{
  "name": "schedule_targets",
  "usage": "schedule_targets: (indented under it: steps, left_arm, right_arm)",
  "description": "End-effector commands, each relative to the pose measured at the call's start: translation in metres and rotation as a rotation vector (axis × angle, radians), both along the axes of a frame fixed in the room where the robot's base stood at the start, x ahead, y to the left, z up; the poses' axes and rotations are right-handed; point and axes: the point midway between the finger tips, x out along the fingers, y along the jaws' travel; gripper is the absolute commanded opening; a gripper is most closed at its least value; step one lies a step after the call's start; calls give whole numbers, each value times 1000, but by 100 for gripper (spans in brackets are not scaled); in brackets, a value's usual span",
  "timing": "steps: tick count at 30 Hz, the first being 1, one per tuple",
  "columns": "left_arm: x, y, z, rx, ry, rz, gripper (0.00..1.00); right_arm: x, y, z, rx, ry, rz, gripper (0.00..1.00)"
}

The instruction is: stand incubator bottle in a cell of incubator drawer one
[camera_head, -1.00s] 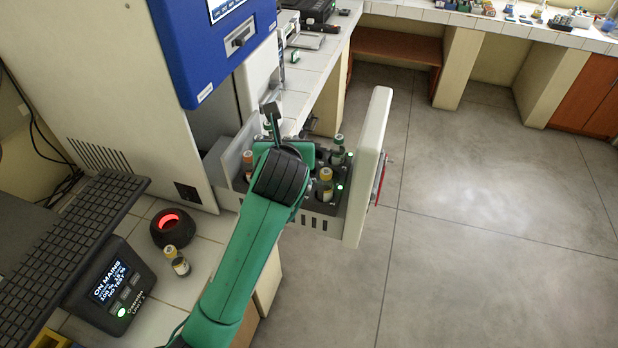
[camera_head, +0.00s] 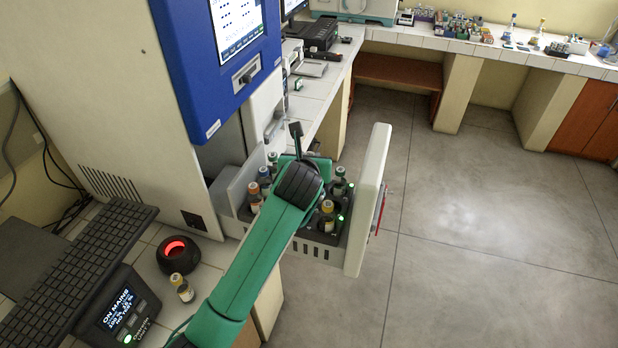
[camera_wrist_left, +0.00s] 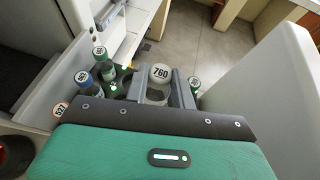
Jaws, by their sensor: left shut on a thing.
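My left gripper (camera_wrist_left: 160,92) is shut on an incubator bottle (camera_wrist_left: 160,71) with a white cap marked 760, seen from above in the wrist view. In the head view my green arm and dark wrist hide the jaws and this bottle. The gripper is over the pulled-out incubator drawer (camera_head: 316,250), among its cells. Whether the bottle's base is inside a cell or above it, I cannot tell. Other bottles stand in the drawer, including a yellow-capped one (camera_head: 327,214), a green one (camera_head: 340,183) and an orange-capped one (camera_head: 254,195). My right gripper is not in view.
The drawer's tall white front panel (camera_head: 367,205) stands right of the gripper, the incubator body (camera_head: 110,90) left. A yellow-capped bottle (camera_head: 182,288) stands on the bench beside a black holder with a red glow (camera_head: 177,254). Open floor lies to the right.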

Motion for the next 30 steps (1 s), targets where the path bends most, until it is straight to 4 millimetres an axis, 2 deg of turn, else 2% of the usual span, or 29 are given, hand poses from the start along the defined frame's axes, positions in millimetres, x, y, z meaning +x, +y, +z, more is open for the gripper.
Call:
schedule_targets:
  steps: [3, 10, 17, 30]
  left_arm:
    - [0, 0, -22, 3, 3, 0, 0]
    - [0, 0, -45, 1, 1, 2, 0]
    - [0, 0, -77, 1, 1, 2, 0]
    - [0, 0, -85, -2, -1, 1, 0]
  right_arm:
    - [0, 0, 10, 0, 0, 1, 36]
    - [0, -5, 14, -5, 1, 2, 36]
    - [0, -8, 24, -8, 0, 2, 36]
    - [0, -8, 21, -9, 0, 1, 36]
